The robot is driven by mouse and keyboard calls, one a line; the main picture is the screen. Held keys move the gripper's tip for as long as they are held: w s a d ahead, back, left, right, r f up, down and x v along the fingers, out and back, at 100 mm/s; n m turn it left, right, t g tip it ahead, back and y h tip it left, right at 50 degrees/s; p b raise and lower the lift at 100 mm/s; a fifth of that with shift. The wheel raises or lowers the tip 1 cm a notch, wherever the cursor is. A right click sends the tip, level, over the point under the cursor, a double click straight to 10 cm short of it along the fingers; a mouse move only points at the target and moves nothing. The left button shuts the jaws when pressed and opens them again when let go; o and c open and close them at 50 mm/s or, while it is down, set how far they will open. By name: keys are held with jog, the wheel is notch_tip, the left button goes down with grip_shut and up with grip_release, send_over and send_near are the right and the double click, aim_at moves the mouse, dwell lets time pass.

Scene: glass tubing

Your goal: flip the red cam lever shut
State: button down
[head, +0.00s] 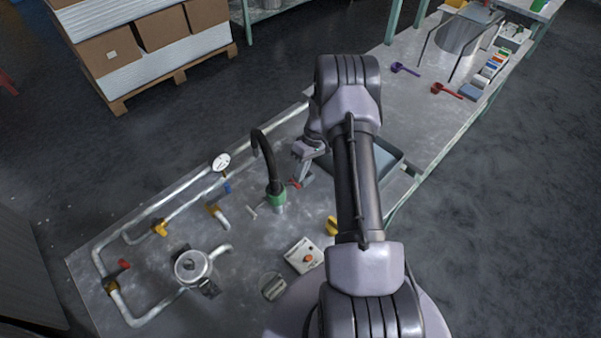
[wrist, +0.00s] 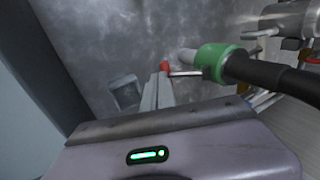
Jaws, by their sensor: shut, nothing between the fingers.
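The green coupling (head: 276,197) stands on the metal bench at the end of a curved black hose (head: 263,152). The red-tipped cam lever (head: 295,184) sticks out from the coupling toward my gripper. In the wrist view, the lever's red tip (wrist: 164,66) and grey arm (wrist: 185,73) reach out sideways from the green coupling (wrist: 214,60). My gripper (head: 304,179) is low over the bench, just right of the lever. In the wrist view its fingers (wrist: 157,88) are shut and empty, with their tips by the red end. Whether they touch is unclear.
A dial gauge (head: 221,162) and pipes with coloured valve handles lie to the left. A box with an orange button (head: 303,256) and a yellow object (head: 332,226) are in front. A blue-grey tray (head: 386,158) is behind my arm.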

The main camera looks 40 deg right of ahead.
jog(key=shift+b+x, duration=0.45)
jog(key=shift+x, duration=0.5)
jog(key=shift+d+r, duration=0.1)
jog(key=shift+d, duration=0.05)
jog(key=shift+r, duration=0.1)
jog(key=shift+r+p, duration=0.55)
jog(key=shift+r, duration=0.15)
